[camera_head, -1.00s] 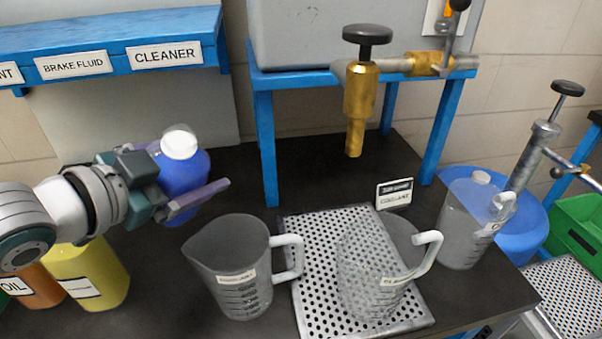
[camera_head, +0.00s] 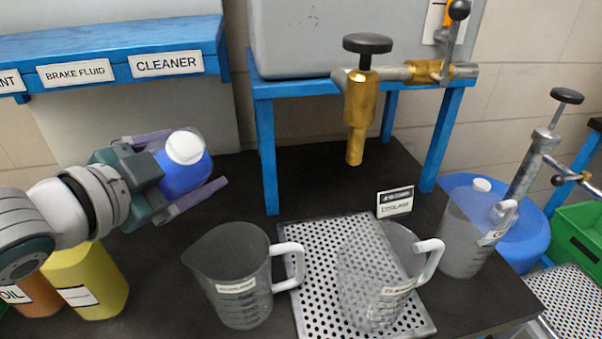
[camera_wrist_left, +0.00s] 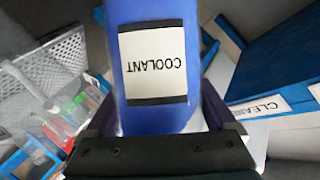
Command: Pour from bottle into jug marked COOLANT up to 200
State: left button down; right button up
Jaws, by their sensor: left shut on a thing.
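A blue bottle (camera_head: 182,168) with a white cap is held by my left gripper (camera_head: 190,170), whose fingers lie on either side of it. In the left wrist view the bottle (camera_wrist_left: 155,112) shows a COOLANT label and is between the fingers. It appears lifted and tilted a little toward the head camera. A grey clear jug (camera_head: 230,262), its label seeming to read COOLANT, stands on the dark bench right of and below the bottle. No liquid level can be made out in it. My right gripper is not in view.
A second jug (camera_head: 375,290) stands on a perforated drip tray (camera_head: 309,240) under a brass tap (camera_head: 357,115). A third jug (camera_head: 465,235) stands at right by a blue basin (camera_head: 528,235). Yellow (camera_head: 92,275) and orange (camera_head: 35,300) containers stand below my left arm.

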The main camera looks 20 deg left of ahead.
aim_at(180, 133)
pick_arm(q)
jog(key=shift+a+r+m+p, duration=0.1)
jog(key=shift+r+m+p, duration=0.2)
jog(key=shift+r, duration=0.8)
jog(key=shift+y, duration=0.3)
jog(key=shift+w+a+r+m+t+b, duration=0.15)
jog(key=shift+a+r+m+t+b, duration=0.2)
jog(key=shift+m+b, duration=0.4)
jog(key=shift+a+r+m+t+y+b, duration=0.15)
jog(key=shift+r+m+t+y+b, duration=0.35)
jog(key=shift+b, duration=0.35)
dwell(0.3)
jog(key=shift+w+a+m+b, duration=0.1)
jog(key=shift+m+b, duration=0.65)
jog(key=shift+b, duration=0.7)
jog(key=shift+d+f+m+t+b, duration=0.45)
jog(key=shift+f+m+b, duration=0.25)
jog(key=shift+b, duration=0.4)
dwell(2.1)
